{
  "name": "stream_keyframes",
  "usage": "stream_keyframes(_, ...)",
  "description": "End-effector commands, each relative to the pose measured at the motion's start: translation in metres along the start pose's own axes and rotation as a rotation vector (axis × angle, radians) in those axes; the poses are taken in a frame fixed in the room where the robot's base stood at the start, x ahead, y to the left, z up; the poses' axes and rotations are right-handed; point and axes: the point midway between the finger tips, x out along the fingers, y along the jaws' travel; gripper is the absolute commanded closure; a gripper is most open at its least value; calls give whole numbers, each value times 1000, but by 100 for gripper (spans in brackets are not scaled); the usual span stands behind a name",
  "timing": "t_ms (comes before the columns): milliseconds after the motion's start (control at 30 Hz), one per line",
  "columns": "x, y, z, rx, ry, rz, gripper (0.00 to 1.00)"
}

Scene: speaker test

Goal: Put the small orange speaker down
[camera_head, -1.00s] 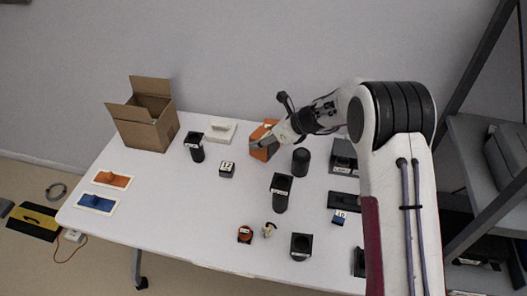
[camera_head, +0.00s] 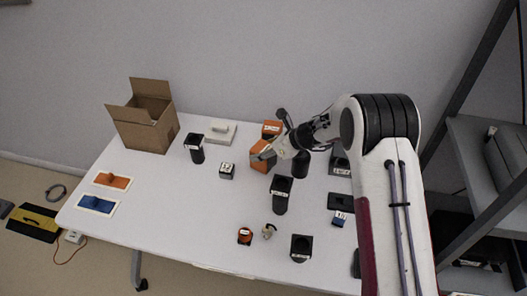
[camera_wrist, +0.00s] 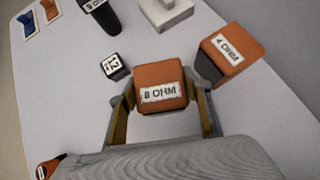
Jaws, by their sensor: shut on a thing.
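The orange speaker marked "8 OHM" (camera_wrist: 160,82) is between the two fingers of my gripper (camera_wrist: 164,104) in the wrist view. In the head view this speaker (camera_head: 261,157) is left of the middle of the arm's reach, partly covered by my gripper (camera_head: 266,154). My gripper is shut on it. The speaker looks upright, close to the table; I cannot tell if its base touches the top. A second orange speaker, marked "4 OHM" (camera_wrist: 232,50), stands apart to the right in the wrist view and just behind in the head view (camera_head: 271,128).
A white table (camera_head: 170,225) bears several items. A black block marked "12" (camera_wrist: 114,67) and a white block (camera_wrist: 165,12) stand nearby. Black cylinders (camera_head: 281,196) stand to the right and front. An open cardboard box (camera_head: 143,130) is at back left. The table's middle left is clear.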

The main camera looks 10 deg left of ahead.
Motion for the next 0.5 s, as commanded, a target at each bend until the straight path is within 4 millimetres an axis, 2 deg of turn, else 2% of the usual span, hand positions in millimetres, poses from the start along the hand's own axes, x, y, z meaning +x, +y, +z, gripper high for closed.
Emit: stream_keyframes(500, 5, -1, -4, -1, -2, -2, 91)
